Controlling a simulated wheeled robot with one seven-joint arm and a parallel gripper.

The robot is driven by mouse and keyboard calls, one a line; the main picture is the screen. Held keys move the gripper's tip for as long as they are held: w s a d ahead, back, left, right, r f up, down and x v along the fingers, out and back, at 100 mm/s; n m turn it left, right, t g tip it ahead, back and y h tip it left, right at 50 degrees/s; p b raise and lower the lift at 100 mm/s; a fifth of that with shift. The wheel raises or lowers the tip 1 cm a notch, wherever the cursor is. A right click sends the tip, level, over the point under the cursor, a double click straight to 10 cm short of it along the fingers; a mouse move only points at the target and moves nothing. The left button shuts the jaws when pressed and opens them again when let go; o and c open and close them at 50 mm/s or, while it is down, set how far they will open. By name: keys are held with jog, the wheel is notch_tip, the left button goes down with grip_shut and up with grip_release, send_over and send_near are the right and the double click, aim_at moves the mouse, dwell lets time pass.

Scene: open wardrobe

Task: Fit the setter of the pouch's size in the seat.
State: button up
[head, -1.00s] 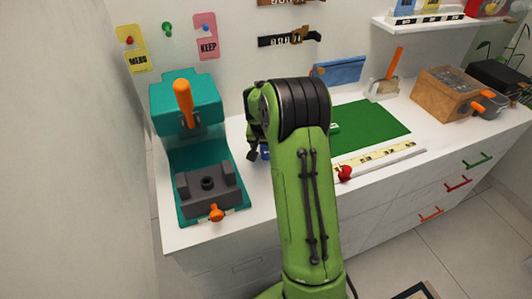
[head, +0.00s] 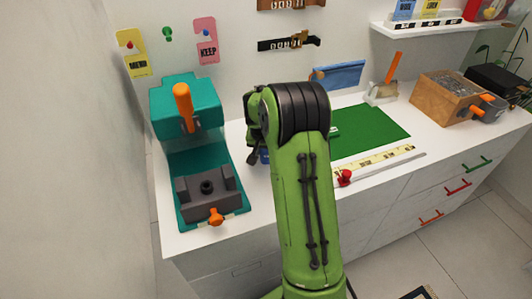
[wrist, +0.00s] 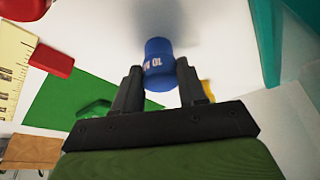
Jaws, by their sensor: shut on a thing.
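My gripper (wrist: 159,84) is shut on a blue setter (wrist: 159,58), a short cylinder with white print that reads partly as "10" in the wrist view. White counter shows beyond it; I cannot tell whether it touches the counter. In the head view my arm hides most of the gripper and setter. The seat (head: 207,187) is a dark grey block with a round hole, on the teal press (head: 192,98) at the left. The press has an orange lever and an orange front knob. A blue pouch (head: 339,74) leans at the back wall, its print unreadable.
A wooden box (head: 443,96) stands farther right. Bare counter lies between the press and my arm.

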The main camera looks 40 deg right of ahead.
jog(key=shift+r+p, duration=0.8)
jog(key=shift+r, duration=0.45)
dwell(0.7)
jog(key=shift+r+p, duration=1.5)
jog(key=shift+r, duration=0.5)
